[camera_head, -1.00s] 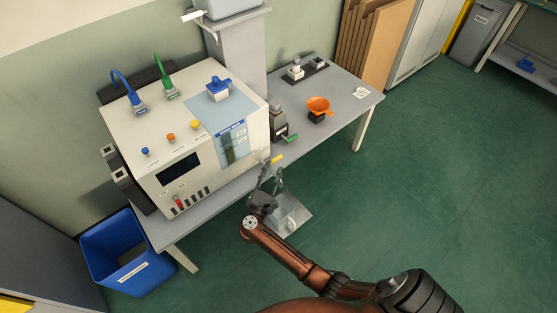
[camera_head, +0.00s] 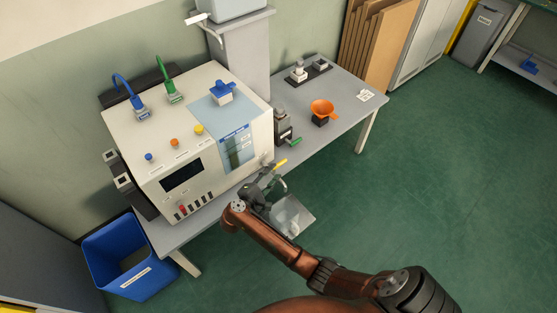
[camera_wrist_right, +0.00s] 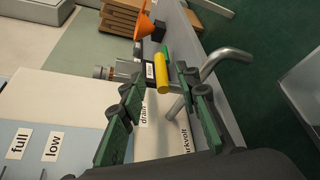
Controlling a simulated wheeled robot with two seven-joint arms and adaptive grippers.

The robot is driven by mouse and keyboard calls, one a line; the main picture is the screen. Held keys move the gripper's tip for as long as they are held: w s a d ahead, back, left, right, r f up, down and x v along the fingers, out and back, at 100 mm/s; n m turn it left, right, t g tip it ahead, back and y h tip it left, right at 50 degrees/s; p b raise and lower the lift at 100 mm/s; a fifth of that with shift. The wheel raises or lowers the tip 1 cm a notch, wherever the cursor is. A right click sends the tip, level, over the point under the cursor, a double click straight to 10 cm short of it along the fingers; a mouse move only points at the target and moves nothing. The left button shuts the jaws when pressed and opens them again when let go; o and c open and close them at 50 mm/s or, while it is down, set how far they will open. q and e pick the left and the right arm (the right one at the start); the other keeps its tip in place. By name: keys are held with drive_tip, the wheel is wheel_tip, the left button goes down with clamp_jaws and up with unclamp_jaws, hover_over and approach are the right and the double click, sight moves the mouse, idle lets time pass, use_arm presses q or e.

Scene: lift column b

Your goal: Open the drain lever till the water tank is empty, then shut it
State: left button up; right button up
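The drain lever has a yellow handle (camera_head: 280,162) at the lower front corner of the white machine (camera_head: 165,125). It also shows in the right wrist view (camera_wrist_right: 162,75), beside the "drain" label (camera_wrist_right: 145,113). A bent metal pipe (camera_wrist_right: 226,57) is to its right. The water tank has a tall bluish window (camera_head: 236,150) on the machine's front; its "full" label (camera_wrist_right: 18,143) and "low" label (camera_wrist_right: 52,147) show close up. The water level is not clear. My right gripper (camera_wrist_right: 160,80) is open, its fingers spread on either side of the yellow handle, without visible contact. My left gripper is out of view.
A grey container (camera_head: 298,216) stands below the table edge by my right gripper. A device with a green handle (camera_head: 295,142) and an orange funnel (camera_head: 322,107) stand right of the machine. A blue bin (camera_head: 130,262) is at lower left. The right floor is clear.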

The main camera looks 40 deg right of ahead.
sight(280, 164)
drive_tip(key=shift+w+f, duration=0.15)
drive_tip(key=shift+w, duration=0.05)
drive_tip(key=shift+w+d, duration=0.1)
drive_tip(key=shift+d, duration=0.2)
drive_tip(key=b+x, duration=0.1)
drive_tip(key=x, duration=0.4)
drive_tip(key=shift+w+d+f, duration=0.2)
drive_tip(key=shift+w+d, duration=0.05)
drive_tip(key=shift+d, duration=0.05)
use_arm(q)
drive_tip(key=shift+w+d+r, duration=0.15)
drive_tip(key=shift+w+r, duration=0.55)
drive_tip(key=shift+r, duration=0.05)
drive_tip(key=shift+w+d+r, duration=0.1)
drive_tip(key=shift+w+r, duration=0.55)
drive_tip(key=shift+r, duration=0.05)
use_arm(e)
drive_tip(key=shift+w+d, duration=0.15)
drive_tip(key=shift+d, duration=0.35)
drive_tip(key=shift+c, duration=0.5)
drive_tip(key=shift+f, duration=0.1)
clamp_jaws()
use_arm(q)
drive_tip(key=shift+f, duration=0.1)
